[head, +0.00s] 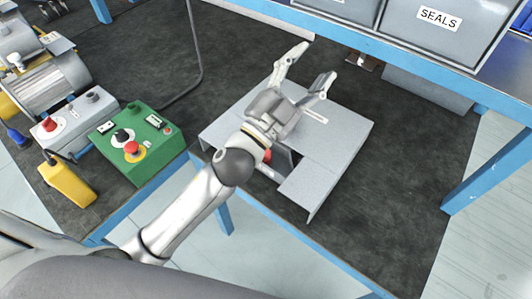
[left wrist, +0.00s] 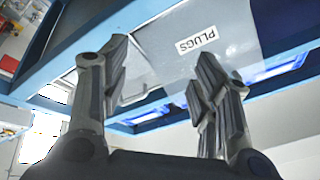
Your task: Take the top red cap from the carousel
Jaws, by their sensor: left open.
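A grey sheet-metal housing (head: 340,140) stands on the dark bench mat, with an opening in its near side. A small piece of a red cap (head: 267,156) shows at that opening, mostly hidden behind my left arm. The carousel itself cannot be made out beyond this. My left gripper (head: 316,63) is above the housing, open and empty, its fingers pointing to the far side, past the red piece. In the left wrist view its two spread fingers (left wrist: 160,88) have nothing between them. My right gripper is in neither view.
A green control box (head: 143,142) with a red button, a grey box (head: 75,122) and a yellow pendant (head: 67,184) are at left. A blue-framed shelf holds grey bins, one marked SEALS (head: 440,25); the left wrist view shows one marked PLUGS (left wrist: 197,42). Mat right of the housing is clear.

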